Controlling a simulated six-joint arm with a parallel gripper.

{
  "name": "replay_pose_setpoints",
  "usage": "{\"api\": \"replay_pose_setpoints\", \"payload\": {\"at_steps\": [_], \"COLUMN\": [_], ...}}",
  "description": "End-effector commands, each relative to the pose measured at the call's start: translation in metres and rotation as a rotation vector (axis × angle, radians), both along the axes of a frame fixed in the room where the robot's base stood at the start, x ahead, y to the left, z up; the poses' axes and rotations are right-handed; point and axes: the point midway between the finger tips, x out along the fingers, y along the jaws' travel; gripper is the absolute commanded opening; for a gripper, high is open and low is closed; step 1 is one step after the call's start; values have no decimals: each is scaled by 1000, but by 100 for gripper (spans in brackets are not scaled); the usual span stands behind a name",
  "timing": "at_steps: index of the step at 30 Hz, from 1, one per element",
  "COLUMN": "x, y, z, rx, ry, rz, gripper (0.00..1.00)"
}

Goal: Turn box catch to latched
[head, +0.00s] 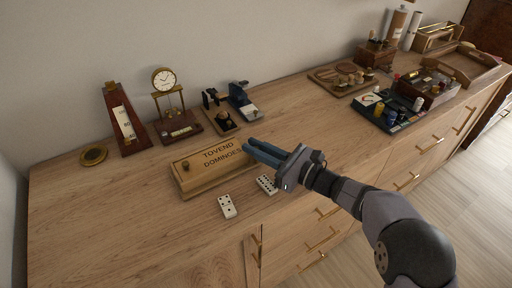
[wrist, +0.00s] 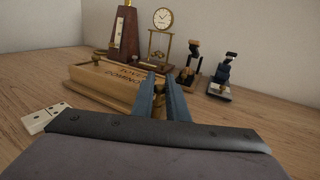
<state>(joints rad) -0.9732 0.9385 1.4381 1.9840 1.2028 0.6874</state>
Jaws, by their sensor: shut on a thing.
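A wooden domino box (head: 203,175) lettered "TOVEND DOMINOES" lies closed on the dresser top; it also shows in the wrist view (wrist: 100,88). My gripper (head: 248,147) reaches in from the right, its two blue fingers at the box's right end. In the wrist view my gripper (wrist: 162,78) is shut on the box catch (wrist: 159,103), a small brownish piece between the fingers. The fingers hide most of the catch, so I cannot tell which way it is turned.
Loose dominoes (head: 227,206) lie in front of the box. Behind it stand a metronome (head: 124,122), a clock (head: 164,80) and small dark instruments (head: 220,112). The dresser's left front is clear.

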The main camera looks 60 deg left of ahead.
Motion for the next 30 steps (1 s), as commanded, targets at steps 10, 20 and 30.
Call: {"api": "replay_pose_setpoints", "payload": {"at_steps": [10,20,30], "x": [1,1,1], "y": [1,2,1], "z": [-1,1,2], "rx": [9,11,8], "ry": [0,1,2], "rz": [145,281,375], "gripper": [0,0,0]}}
